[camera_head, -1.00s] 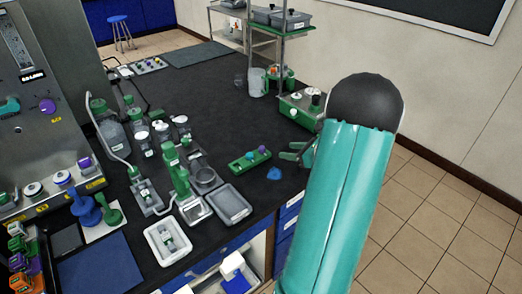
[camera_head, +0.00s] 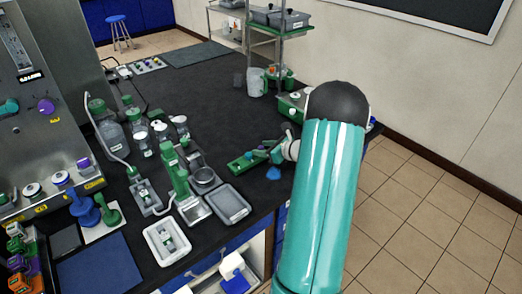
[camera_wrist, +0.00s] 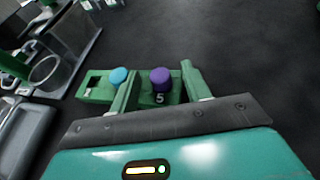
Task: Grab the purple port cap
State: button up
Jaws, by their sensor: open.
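The purple port cap (camera_wrist: 161,78) sits upright on a green rack (camera_wrist: 88,93), above a label reading 5, in the wrist view. A light blue cap (camera_wrist: 119,75) stands left of it on the same rack. My gripper (camera_wrist: 160,70) is open, with one finger on each side of the purple cap in the picture. The left finger lies between the two caps. I see no contact with the purple cap. In the head view my gripper (camera_head: 270,148) is at the right end of the green rack (camera_head: 240,164) and hides the purple cap there.
A small blue piece (camera_head: 273,174) lies on the black bench near its front edge. A grey tray (camera_head: 229,204) and a green stand (camera_head: 178,178) are left of the rack. A green-topped box (camera_head: 292,104) stands behind.

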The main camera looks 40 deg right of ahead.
grip_shut()
jog(key=shift+r, duration=0.15)
